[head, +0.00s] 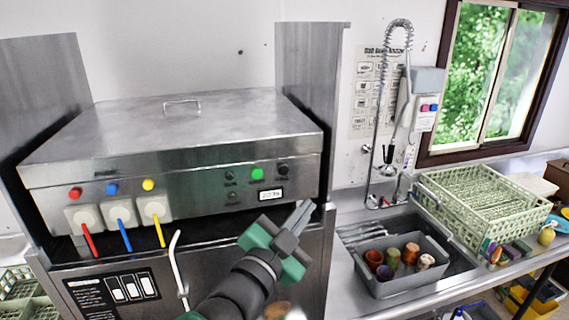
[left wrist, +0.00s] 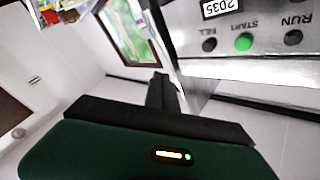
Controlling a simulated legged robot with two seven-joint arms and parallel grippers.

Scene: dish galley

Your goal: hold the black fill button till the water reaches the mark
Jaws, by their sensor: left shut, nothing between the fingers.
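The black fill button (head: 282,169) is at the right end of the steel machine's front panel, right of a green button (head: 257,174). In the left wrist view, the panel is upside down, with the fill button (left wrist: 209,45) labelled FILL beside the green START button (left wrist: 243,42). My left gripper (head: 303,213) is shut and empty, below and slightly right of the fill button in the head view, apart from it in the picture. Its dark fingers (left wrist: 160,85) show in the wrist view, away from the button. No water or fill mark is visible. My right gripper is out of view.
A small display (head: 270,194) sits under the buttons. Red, blue and yellow levers (head: 125,235) hang at the panel's left. A curved white handle (head: 176,262) stands out below. A grey tub (head: 402,280) with several cups and a green rack (head: 482,205) are at right.

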